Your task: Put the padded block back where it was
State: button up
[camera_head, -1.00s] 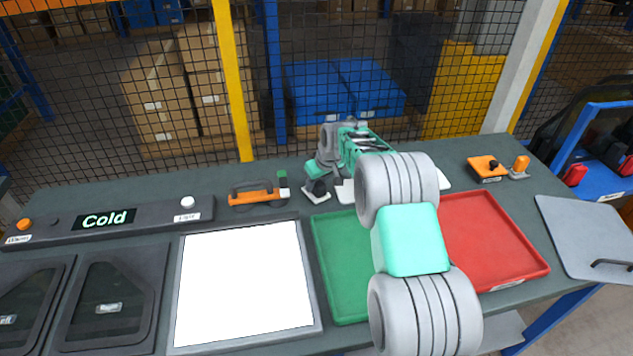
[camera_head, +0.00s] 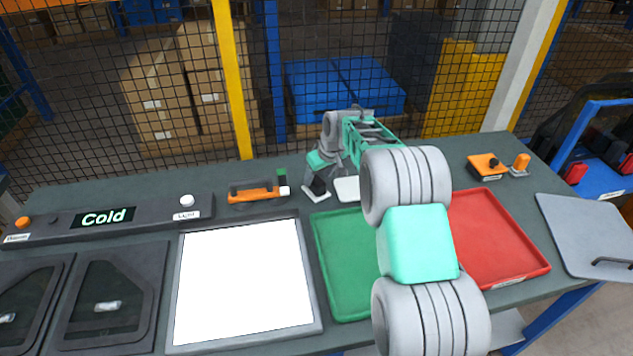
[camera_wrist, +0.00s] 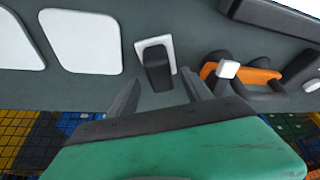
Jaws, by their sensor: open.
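A dark block (camera_head: 317,188) stands on a small white square pad (camera_head: 322,199) at the back of the table. The wrist view shows the block (camera_wrist: 157,70) too, with white pad (camera_wrist: 153,43) visible around its far end. My gripper (camera_head: 314,172) is just above the block. In the wrist view my gripper (camera_wrist: 160,84) is open, its two dark fingers apart on either side of the block's near end, with visible gaps. I cannot tell how far above the block the fingertips are. My forearm hides part of the table in the head view.
Another white pad (camera_head: 347,189) lies right of the block. An orange-handled tool (camera_head: 257,195) lies close on its left. A green tray (camera_head: 343,265), a red tray (camera_head: 497,240) and a white light panel (camera_head: 243,283) lie in front. A mesh fence stands behind.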

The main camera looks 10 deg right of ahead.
jog(key=b+v, duration=0.1)
jog(key=v, duration=0.8)
jog(key=s+a+r+m+h, duration=0.1)
jog(key=s+r, duration=0.2)
jog(key=s, duration=0.4)
jog(key=s+a+r+m, duration=0.1)
jog(key=s+r, duration=0.1)
jog(key=s, duration=0.6)
jog(key=s+f+m, duration=0.2)
jog(key=s+f, duration=0.2)
jog(key=s, duration=1.4)
jog(key=shift+s+f+g+h, duration=0.25)
jog(key=shift+s+g+h, duration=0.05)
jog(key=shift+s+h, duration=0.1)
